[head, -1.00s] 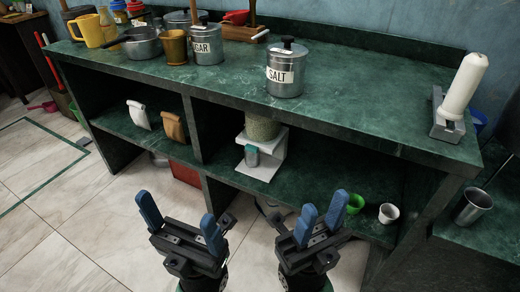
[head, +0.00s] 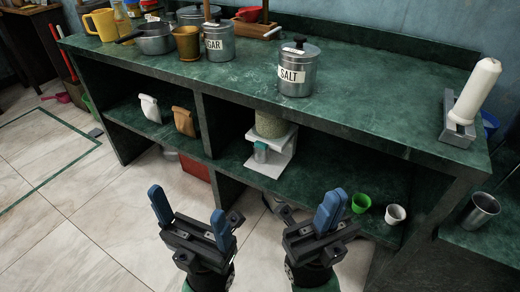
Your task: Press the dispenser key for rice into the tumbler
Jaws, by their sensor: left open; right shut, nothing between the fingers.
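A dispenser (head: 284,158) with a white stand stands on the lower shelf, under the counter. Its clear container (head: 271,125) holds greenish-beige grains, and a small teal key (head: 261,152) shows on its front. A steel tumbler (head: 481,211) stands upright at the far right on a lower green surface, apart from the dispenser. My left gripper (head: 191,217) is open and empty in front of the shelf, below and left of the dispenser. My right gripper (head: 330,212) is shut and empty, below and right of the dispenser. Neither touches anything.
A green cup (head: 361,203) and a white cup (head: 395,214) stand on the lower shelf to the right. Two pouches (head: 183,121) stand on its left. The counter above holds a SALT canister (head: 298,72) and a candle-like white cylinder (head: 475,90). The shelf divider (head: 207,135) is left of the dispenser.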

